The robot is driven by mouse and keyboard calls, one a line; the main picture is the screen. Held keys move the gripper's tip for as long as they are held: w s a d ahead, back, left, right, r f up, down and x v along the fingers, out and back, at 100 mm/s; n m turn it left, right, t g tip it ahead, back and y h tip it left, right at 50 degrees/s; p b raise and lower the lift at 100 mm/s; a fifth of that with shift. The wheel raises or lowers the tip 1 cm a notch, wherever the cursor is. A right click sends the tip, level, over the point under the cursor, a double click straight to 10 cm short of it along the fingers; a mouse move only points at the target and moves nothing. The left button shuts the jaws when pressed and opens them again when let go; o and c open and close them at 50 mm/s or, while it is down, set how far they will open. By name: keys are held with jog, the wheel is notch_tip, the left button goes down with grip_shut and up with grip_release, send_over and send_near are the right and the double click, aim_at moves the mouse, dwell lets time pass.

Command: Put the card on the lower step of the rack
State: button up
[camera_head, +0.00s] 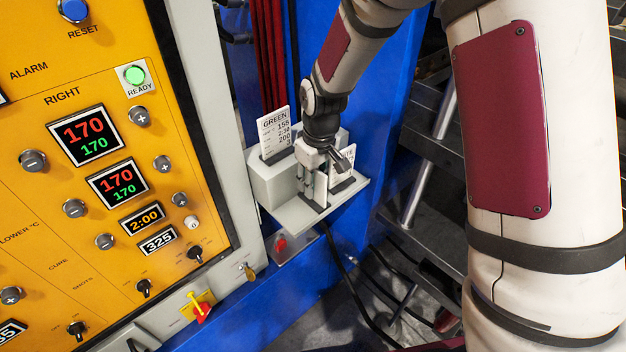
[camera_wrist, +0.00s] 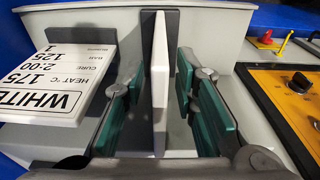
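A white card (camera_wrist: 160,85) stands edge-on and upright between my fingers in the wrist view, over a dark slot strip; its printed face is hidden. My gripper (camera_wrist: 163,112) is open around it, with green pads on both sides and visible gaps to the card. In the head view my gripper (camera_head: 315,188) is low over the front, lower step of the pale grey rack (camera_head: 283,207), where fingers mostly hide the card. I cannot tell exactly how the card's bottom edge sits.
A card marked GREEN (camera_head: 272,130) stands at the rack's back left. A card marked WHITE (camera_wrist: 68,75) stands close beside my finger in the wrist view. The yellow control panel (camera_head: 100,215) is left of the rack; a blue post (camera_head: 375,110) stands behind.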

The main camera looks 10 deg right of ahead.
jog(key=r, duration=0.3)
jog(key=r+b, duration=0.1)
jog(key=r, duration=0.3)
jog(key=s+r, duration=0.1)
jog(key=r, duration=0.3)
jog(key=shift+d+r+b, duration=0.1)
jog(key=shift+d+b, duration=0.2)
jog(key=shift+d, duration=0.05)
jog(key=shift+s+d+r, duration=0.1)
jog(key=shift+s+r, duration=0.05)
jog(key=shift+r, duration=0.55)
jog(key=s+d+r+m+t, duration=0.2)
jog(key=s+d+r, duration=0.3)
jog(key=s, duration=0.5)
jog(key=s+d+r+m+t, duration=0.2)
jog(key=s+d+r+m, duration=0.2)
jog(key=s+r, duration=0.3)
jog(key=s+d, duration=0.1)
jog(key=s, duration=0.3)
jog(key=shift+s+d+r+m+h, duration=0.2)
jog(key=shift+s+m+h, duration=0.1)
jog(key=shift+m+h, duration=0.1)
jog(key=shift+w+f, duration=0.1)
jog(key=shift+w, duration=0.05)
jog(key=shift+a, duration=0.1)
